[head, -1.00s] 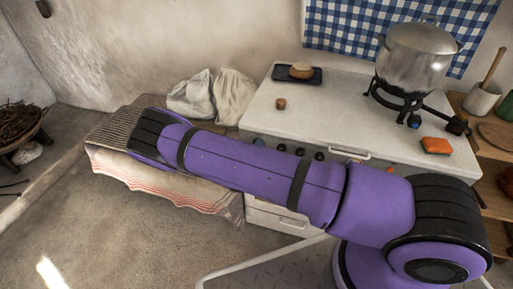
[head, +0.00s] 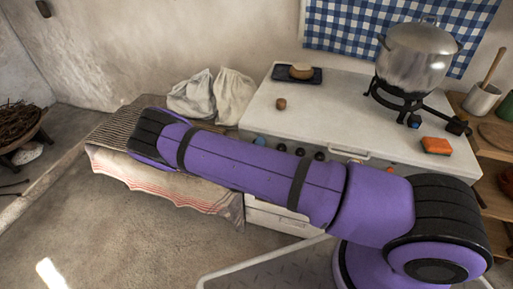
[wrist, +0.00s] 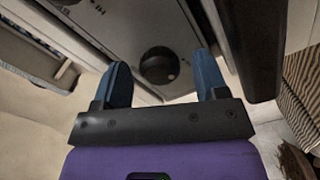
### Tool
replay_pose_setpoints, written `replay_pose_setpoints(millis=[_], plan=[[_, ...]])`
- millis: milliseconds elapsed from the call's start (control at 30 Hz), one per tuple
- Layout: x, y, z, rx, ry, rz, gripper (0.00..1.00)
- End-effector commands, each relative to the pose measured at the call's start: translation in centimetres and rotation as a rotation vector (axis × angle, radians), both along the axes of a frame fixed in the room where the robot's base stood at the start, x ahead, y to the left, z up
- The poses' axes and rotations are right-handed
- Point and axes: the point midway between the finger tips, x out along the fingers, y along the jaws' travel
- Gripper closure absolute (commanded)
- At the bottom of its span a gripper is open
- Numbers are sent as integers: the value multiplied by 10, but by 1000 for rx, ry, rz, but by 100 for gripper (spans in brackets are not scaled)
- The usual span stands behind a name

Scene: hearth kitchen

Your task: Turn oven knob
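The oven (head: 330,110) is a white unit with a pale top, and a row of dark knobs (head: 319,156) shows along its front edge in the head view. In the wrist view a round black knob (wrist: 158,66) with a small light dot sits on the oven's front panel (wrist: 110,25), near printed markings. My gripper (wrist: 161,58) has two blue fingers spread apart, one on each side of this knob in the picture. Gaps show between the knob and both fingers; I cannot tell how deep the fingers reach. My gripper is hidden behind my arm in the head view.
A steel pot (head: 415,60) stands on a black burner on the oven top. An orange sponge (head: 436,146) and a dark tray (head: 297,75) lie there too. A cloth-covered bench (head: 190,190) and pale sacks (head: 232,95) are at left. A wooden shelf (head: 490,190) is at right.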

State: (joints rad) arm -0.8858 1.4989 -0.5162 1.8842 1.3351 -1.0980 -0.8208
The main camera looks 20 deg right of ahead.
Motion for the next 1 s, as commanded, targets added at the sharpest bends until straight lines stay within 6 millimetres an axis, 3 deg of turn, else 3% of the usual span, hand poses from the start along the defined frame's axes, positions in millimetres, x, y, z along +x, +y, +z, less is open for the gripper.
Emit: replay_pose_setpoints(millis=[267,700,1000], plan=[[-5,4,0,0,0,1,33],[-66,48,0,-1,1,1,33],[-87,63,0,0,0,1,33]])
